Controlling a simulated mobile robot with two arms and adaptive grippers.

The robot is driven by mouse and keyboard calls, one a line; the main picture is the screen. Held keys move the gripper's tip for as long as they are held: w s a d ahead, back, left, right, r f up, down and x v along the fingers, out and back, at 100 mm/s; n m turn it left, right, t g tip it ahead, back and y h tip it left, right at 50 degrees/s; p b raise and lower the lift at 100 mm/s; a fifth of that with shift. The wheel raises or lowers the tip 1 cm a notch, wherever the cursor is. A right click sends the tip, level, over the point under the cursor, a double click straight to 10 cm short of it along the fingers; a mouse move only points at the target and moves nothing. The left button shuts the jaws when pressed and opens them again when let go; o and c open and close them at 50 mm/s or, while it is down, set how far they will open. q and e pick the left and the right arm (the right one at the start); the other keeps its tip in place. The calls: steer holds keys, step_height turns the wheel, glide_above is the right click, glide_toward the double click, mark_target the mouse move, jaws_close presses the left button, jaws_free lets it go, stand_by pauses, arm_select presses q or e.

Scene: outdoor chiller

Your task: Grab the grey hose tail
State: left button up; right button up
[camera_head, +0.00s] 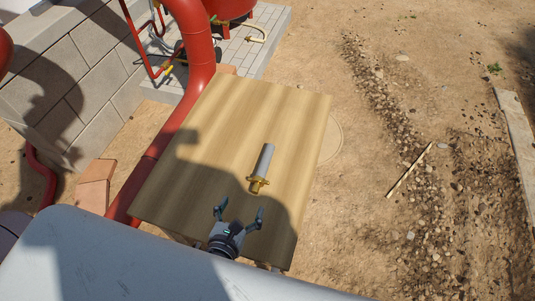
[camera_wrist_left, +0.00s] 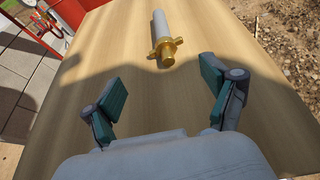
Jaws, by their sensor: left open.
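The grey hose tail (camera_head: 264,160) lies on the wooden table, its grey tube pointing away and its brass winged fitting toward me. In the left wrist view the hose tail (camera_wrist_left: 160,27) lies ahead of the fingers, with the brass end nearest. My left gripper (camera_head: 239,212) is open and empty, short of the brass end and apart from it. In the left wrist view the left gripper (camera_wrist_left: 168,98) shows its two fingers spread wide, bare table between them. My right gripper is not in view.
The wooden table top (camera_head: 215,125) is otherwise clear. A thick red pipe (camera_head: 196,50) runs along its left side, by a block wall (camera_head: 80,80). A pale curved hose piece (camera_head: 256,33) lies on the paving behind. Bare ground lies to the right.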

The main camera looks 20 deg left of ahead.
mark_target(256, 180)
arm_select(q)
steer(key=shift+w, duration=0.3)
steer(key=x, duration=0.4)
steer(key=shift+r+p, duration=0.1)
steer(key=shift+p, duration=0.3)
steer(key=x, duration=0.3)
steer(key=shift+w+f, duration=0.25)
steer(key=shift+w, duration=0.1)
steer(key=shift+w+f, duration=0.15)
steer(key=shift+w, duration=0.35)
steer(key=p+x, duration=0.1)
steer(key=x, duration=0.3)
steer(key=shift+w+d, duration=0.15)
steer(key=shift+w, duration=0.1)
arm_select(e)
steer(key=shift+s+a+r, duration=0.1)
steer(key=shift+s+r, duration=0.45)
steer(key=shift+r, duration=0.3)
arm_select(q)
steer(key=c, duration=1.3)
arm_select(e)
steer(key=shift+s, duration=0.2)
